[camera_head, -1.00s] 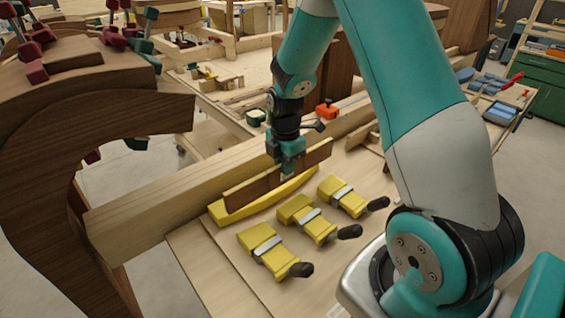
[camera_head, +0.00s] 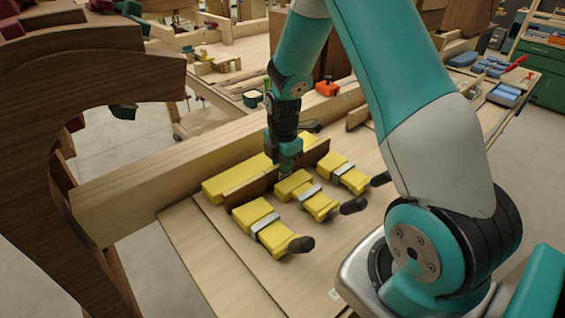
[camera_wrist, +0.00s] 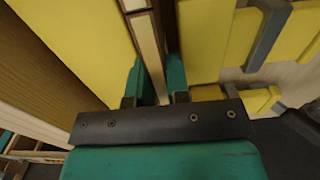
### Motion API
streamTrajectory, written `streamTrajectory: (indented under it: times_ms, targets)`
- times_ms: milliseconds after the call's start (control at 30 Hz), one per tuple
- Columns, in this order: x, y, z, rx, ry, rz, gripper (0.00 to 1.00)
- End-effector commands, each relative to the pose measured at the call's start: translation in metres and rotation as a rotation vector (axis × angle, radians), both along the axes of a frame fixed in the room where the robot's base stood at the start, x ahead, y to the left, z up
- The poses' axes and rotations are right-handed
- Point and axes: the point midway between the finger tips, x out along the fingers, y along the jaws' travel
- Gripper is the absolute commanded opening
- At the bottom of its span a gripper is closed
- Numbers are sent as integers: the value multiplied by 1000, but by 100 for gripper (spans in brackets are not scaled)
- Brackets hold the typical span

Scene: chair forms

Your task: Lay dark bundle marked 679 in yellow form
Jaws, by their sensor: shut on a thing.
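My gripper (camera_head: 287,170) is shut on the dark bundle (camera_head: 250,188), a long thin strip standing on edge. The bundle is low over the bench, between the yellow form (camera_head: 222,182) and the row of yellow clamps. In the wrist view my fingers (camera_wrist: 153,82) grip the bundle (camera_wrist: 148,45), which shows pale and dark layers. The form (camera_wrist: 75,40) lies to its left there, with a gap that narrows toward the fingers. I cannot tell whether the bundle touches the form or the bench. No number is legible.
Three yellow clamps with black handles, at left (camera_head: 262,229), middle (camera_head: 307,196) and right (camera_head: 343,173), lie close in front of the bundle. A thick wooden beam (camera_head: 130,198) runs behind the form. Bare bench (camera_head: 200,245) is free at front left.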

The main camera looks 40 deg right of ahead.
Motion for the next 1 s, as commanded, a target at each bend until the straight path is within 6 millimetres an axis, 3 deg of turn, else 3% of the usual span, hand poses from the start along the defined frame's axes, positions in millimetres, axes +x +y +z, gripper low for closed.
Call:
streamTrajectory:
  times_ms: [733, 767, 867, 1000]
  targets:
    - [0, 0, -6, 0, -1, 0, 0]
    - [0, 0, -5, 0, -1, 0, 24]
    - [0, 0, -5, 0, 0, 0, 46]
    - [0, 0, -5, 0, 0, 0, 46]
